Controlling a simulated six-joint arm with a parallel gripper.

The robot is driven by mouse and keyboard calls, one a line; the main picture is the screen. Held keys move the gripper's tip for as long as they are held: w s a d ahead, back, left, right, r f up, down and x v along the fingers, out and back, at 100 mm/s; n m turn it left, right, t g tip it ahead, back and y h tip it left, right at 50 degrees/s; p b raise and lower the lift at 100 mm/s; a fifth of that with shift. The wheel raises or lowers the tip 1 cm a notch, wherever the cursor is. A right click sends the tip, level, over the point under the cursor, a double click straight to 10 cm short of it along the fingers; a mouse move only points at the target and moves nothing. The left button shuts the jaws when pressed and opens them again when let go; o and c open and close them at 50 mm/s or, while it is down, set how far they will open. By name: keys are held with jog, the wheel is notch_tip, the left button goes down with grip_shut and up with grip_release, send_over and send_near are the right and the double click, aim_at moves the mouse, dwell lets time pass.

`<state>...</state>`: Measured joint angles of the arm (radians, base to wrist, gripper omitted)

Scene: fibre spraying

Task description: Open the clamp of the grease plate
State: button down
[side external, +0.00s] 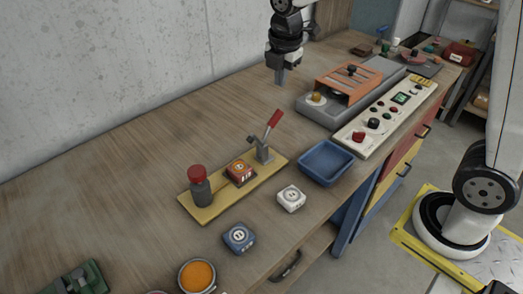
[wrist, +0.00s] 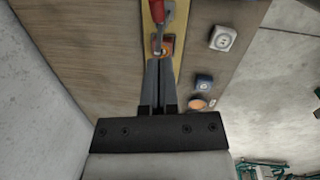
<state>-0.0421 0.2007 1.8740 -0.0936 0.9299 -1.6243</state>
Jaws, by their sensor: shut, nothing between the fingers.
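The grease plate (side external: 215,205) is a yellow board on the bench, also seen in the wrist view (wrist: 149,30). Its grey clamp (side external: 262,153) stands at the plate's right end with a red handle (side external: 273,122) slanting up to the right. The red handle also shows in the wrist view (wrist: 162,22). An orange-red block (side external: 240,172) sits beside the clamp, and a dark bottle with a red cap (side external: 199,185) stands at the left end. My gripper (side external: 280,82) is shut and empty, up behind the clamp and apart from it. Its fingers (wrist: 158,62) point towards the plate.
A blue tray (side external: 326,163), a white block (side external: 291,198) and a blue block (side external: 239,238) lie in front of the plate. A machine with an orange cover (side external: 348,78) and a control panel (side external: 388,118) stand to the right. The bench behind the plate is clear, up to the wall.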

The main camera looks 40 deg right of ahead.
jog(key=shift+s+d+r, duration=0.1)
jog(key=shift+d+r, duration=0.05)
jog(key=shift+r, duration=0.65)
jog(key=shift+s+d+r, duration=0.1)
jog(key=shift+r, duration=0.7)
jog(key=shift+f, duration=0.1)
jog(key=s+f+m+t, duration=0.1)
jog(key=s+f+m, duration=1.3)
jog(key=m, duration=0.5)
jog(key=shift+s+f+m+y, duration=0.25)
jog(key=shift+f+m+y, duration=0.05)
jog(key=shift+y, duration=0.1)
